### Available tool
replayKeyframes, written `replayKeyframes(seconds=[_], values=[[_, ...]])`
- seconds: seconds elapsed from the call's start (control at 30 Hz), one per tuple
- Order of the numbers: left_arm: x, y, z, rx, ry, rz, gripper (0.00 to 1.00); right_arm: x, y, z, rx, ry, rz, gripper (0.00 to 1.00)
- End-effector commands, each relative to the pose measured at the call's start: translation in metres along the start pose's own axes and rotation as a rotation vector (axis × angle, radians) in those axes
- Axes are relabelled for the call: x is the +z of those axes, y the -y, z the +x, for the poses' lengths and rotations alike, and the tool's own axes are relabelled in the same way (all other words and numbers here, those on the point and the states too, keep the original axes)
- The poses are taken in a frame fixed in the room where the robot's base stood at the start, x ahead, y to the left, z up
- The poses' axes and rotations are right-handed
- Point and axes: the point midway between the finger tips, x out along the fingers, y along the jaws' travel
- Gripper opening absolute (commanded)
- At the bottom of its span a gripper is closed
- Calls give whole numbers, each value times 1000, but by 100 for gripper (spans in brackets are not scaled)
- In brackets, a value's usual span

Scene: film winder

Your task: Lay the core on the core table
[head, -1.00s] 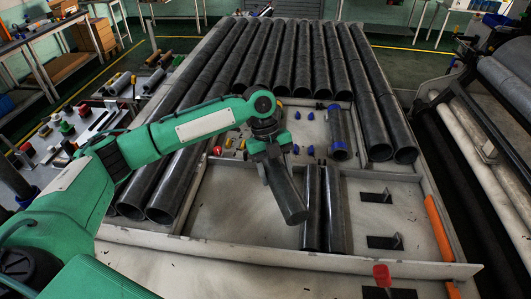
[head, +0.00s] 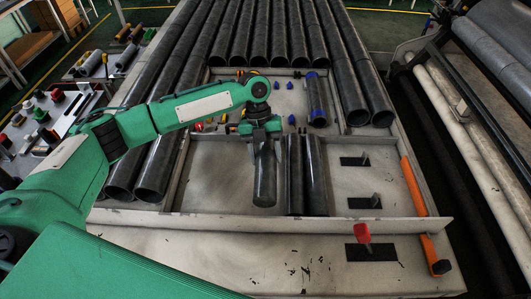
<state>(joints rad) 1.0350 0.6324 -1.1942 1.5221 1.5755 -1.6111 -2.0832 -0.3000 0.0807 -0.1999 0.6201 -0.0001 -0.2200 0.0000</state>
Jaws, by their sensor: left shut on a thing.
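The core (head: 264,181) is a dark grey cylinder. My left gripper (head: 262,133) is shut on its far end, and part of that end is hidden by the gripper. The core points toward the near side, roughly parallel to two similar dark cores (head: 293,178) and (head: 316,178) just to its right. It is low over the core table (head: 215,175), in the front compartment; I cannot tell whether it touches the surface or only hovers. My right gripper is not in view.
Long dark tubes (head: 205,85) fill the table's back and left. A blue-ended cylinder (head: 317,105) and small coloured parts lie in the middle compartment. Black plates with pegs (head: 365,203) and an orange bar (head: 412,188) are at right. Bare surface lies left of the core.

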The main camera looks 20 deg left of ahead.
Motion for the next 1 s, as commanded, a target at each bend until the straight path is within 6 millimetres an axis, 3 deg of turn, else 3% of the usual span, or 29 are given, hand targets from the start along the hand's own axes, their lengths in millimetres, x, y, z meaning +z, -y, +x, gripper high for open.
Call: replayKeyframes(seconds=[0.6, 1.0], values=[[26, -12, 63, -1, -2, 0, 24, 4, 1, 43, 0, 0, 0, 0], [29, -14, 70, 0, 0, 0, 24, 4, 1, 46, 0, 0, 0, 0]])
